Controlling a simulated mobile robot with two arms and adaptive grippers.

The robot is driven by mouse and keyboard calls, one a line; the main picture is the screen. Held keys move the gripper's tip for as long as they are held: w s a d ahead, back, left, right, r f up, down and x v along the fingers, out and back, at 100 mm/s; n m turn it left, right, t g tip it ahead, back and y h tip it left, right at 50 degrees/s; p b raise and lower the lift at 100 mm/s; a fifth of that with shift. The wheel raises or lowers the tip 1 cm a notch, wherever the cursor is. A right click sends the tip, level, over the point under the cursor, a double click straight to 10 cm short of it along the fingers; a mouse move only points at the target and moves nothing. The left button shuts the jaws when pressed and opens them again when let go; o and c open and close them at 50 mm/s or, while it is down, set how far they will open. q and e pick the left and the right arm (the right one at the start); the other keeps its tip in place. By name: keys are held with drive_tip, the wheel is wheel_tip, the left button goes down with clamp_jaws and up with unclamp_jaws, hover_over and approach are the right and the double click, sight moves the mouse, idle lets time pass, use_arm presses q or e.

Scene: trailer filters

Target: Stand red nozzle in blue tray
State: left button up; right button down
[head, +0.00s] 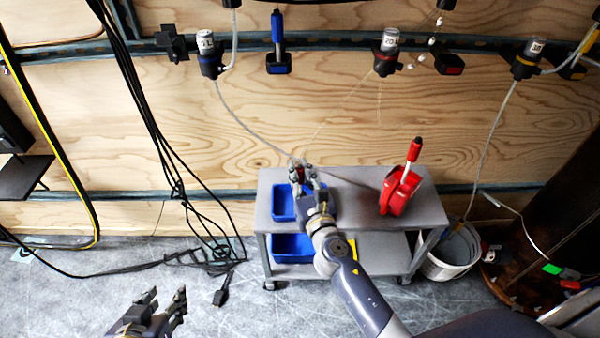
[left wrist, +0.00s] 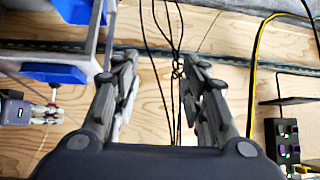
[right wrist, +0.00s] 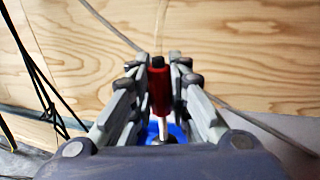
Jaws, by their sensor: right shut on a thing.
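My right gripper (head: 308,178) is over the blue tray (head: 283,205) at the left of the cart's top. In the right wrist view it (right wrist: 158,84) is shut on the red nozzle (right wrist: 160,92). The nozzle has a black tip at its upper end and a pale stem at the lower end. Blue tray surface (right wrist: 178,132) shows around that stem. Whether the nozzle touches the tray is hidden by the fingers. My left gripper (head: 162,306) is low over the floor, left of the cart. In the left wrist view it (left wrist: 160,75) is open and empty.
A red container (head: 398,193) with another red-handled tool (head: 413,150) stands on the cart top (head: 350,195), right of my right gripper. A second blue tray (head: 291,247) is on the lower shelf. Black cables (head: 180,190) hang at left; a white bucket (head: 450,252) stands right.

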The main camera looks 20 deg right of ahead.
sight(300, 184)
drive_tip(key=shift+f+b, duration=0.5)
drive_tip(key=shift+f, duration=0.05)
drive_tip(key=shift+f+b, duration=0.5)
use_arm(q)
drive_tip(key=w+d+r+t+h, duration=0.1)
drive_tip(key=w+d+r+t, duration=0.1)
drive_tip(key=w+r+t, duration=0.3)
wheel_tip(300, 184, up, 3)
drive_tip(key=shift+w+d+r+t+h, duration=0.2)
drive_tip(key=shift+w+d+t+h, duration=0.15)
drive_tip(key=shift+w, duration=0.25)
drive_tip(key=shift+w+d+r, duration=0.1)
drive_tip(key=shift+r, duration=0.2)
use_arm(e)
drive_tip(key=shift+f, duration=0.1)
use_arm(q)
drive_tip(key=shift+r+t, duration=0.2)
drive_tip(key=shift+t, duration=0.05)
drive_tip(key=shift+w+d+r+t+h+b, duration=0.15)
drive_tip(key=shift+r+t, duration=0.1)
drive_tip(key=shift+r, duration=0.2)
drive_tip(key=shift+w+d+r+t+h+b, duration=0.15)
drive_tip(key=shift+r+t, duration=0.15)
drive_tip(key=shift+r, duration=0.2)
drive_tip(key=shift+w+d+r+t+h+b, duration=0.15)
drive_tip(key=shift+r+t, duration=0.1)
drive_tip(key=shift+r, duration=0.2)
use_arm(e)
drive_tip(key=shift+f, duration=0.35)
